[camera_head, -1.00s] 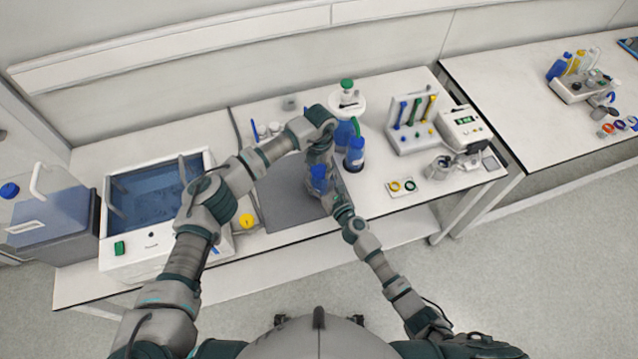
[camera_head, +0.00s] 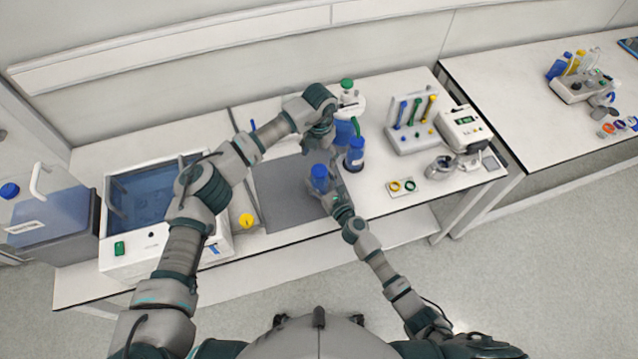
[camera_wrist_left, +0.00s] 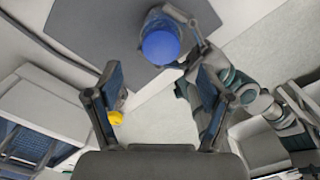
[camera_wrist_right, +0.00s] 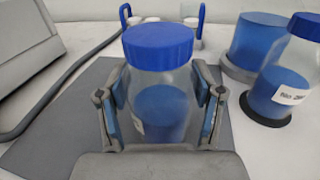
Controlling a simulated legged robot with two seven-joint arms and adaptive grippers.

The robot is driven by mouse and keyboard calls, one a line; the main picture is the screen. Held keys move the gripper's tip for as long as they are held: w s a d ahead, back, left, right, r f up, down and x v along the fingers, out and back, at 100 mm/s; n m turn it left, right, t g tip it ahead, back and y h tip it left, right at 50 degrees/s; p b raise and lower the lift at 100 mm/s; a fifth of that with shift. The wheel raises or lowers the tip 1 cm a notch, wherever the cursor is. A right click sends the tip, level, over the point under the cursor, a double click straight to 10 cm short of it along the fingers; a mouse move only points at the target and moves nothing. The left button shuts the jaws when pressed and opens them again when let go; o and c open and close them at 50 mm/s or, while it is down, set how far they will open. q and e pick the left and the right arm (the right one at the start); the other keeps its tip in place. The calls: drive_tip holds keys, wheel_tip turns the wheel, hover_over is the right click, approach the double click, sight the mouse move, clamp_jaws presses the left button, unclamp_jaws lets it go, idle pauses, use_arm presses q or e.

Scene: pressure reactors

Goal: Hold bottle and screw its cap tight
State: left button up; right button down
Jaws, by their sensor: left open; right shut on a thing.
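A clear bottle (camera_wrist_right: 160,100) with blue liquid and a blue cap (camera_wrist_right: 158,44) stands upright on the grey mat (camera_head: 290,205). In the head view the blue cap (camera_head: 320,171) shows from above. My right gripper (camera_wrist_right: 163,112) is shut on the bottle's body from the near side. The cap sits on the neck; I cannot tell how tight it is. My left gripper (camera_wrist_left: 158,105) is open and empty, above and apart from the cap. In the left wrist view the cap (camera_wrist_left: 161,46) lies beyond the left fingers. In the head view the left arm hides part of the mat's back.
Another blue-filled bottle (camera_head: 355,154) stands right of the held one, near a green-capped bottle (camera_head: 347,95). A rack with colored tubes (camera_head: 412,128) and a water bath (camera_head: 150,215) flank the mat. A yellow knob (camera_head: 246,220) is at left.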

use_arm(q)
wheel_tip(320, 180, up, 6)
drive_tip(key=shift+f, duration=0.25)
use_arm(e)
drive_tip(key=shift+c, duration=0.4)
unclamp_jaws()
drive_tip(key=shift+d, duration=0.1)
drive_tip(key=v, duration=1.2)
drive_tip(key=shift+f, duration=0.1)
